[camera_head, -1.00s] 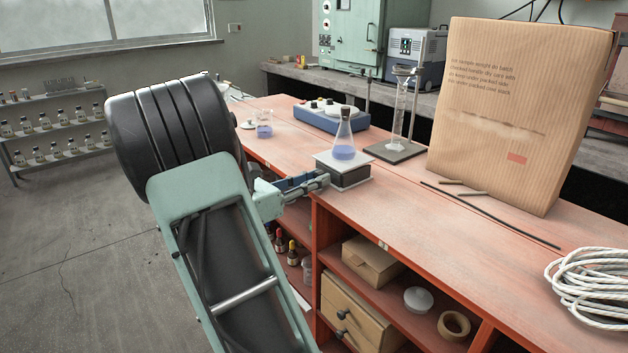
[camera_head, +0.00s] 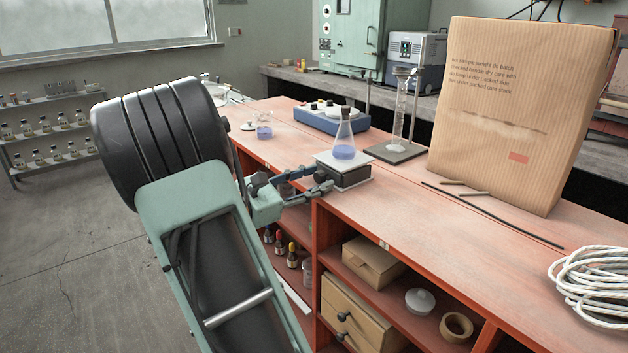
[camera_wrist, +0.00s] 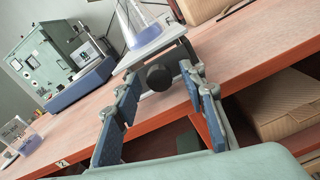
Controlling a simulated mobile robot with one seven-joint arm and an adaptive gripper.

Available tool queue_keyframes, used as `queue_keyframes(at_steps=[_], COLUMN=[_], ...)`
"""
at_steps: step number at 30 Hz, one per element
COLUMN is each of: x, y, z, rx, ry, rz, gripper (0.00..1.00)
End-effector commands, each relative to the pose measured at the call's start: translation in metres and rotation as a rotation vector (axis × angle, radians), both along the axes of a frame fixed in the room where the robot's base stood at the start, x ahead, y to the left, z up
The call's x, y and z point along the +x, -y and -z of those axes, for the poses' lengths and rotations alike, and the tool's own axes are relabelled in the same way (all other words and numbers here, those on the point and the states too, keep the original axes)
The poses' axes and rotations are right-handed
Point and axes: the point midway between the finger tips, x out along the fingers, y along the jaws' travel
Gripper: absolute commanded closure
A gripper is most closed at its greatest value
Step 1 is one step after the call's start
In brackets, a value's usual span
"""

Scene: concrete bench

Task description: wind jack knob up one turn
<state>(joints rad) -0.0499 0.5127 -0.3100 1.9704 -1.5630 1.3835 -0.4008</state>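The lab jack (camera_head: 345,172) is a dark body with a pale top plate and stands near the front edge of the red bench. A conical flask (camera_head: 344,145) with blue liquid and a stopper stands on its plate. The jack's round black knob (camera_wrist: 160,77) faces me in the wrist view; in the head view I cannot make it out clearly behind the fingers. My gripper (camera_head: 322,179) is open at the jack's front left. In the wrist view my gripper (camera_wrist: 160,82) has one blue-padded finger on each side of the knob, with visible gaps.
A blue instrument (camera_head: 331,117) and a stand with a glass cylinder (camera_head: 398,150) are behind the jack. Coiled rope (camera_head: 592,285) lies at far right. Open shelves are below the bench top.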

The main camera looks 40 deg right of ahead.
Motion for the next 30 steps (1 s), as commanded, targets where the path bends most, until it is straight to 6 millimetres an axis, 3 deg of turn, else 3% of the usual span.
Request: queue_keyframes(at_steps=[7,11,24,30], x=[0.000,0.002,0.012,0.013], y=[-0.001,-0.011,-0.097,-0.116], z=[0.000,0.000,0.000,-0.001], rx=[-0.001,-0.001,0.000,-0.001], ry=[0.000,0.000,-0.001,0.000], rz=[-0.001,-0.002,-0.004,-0.001], gripper=[0.61,0.61,0.61,0.61])
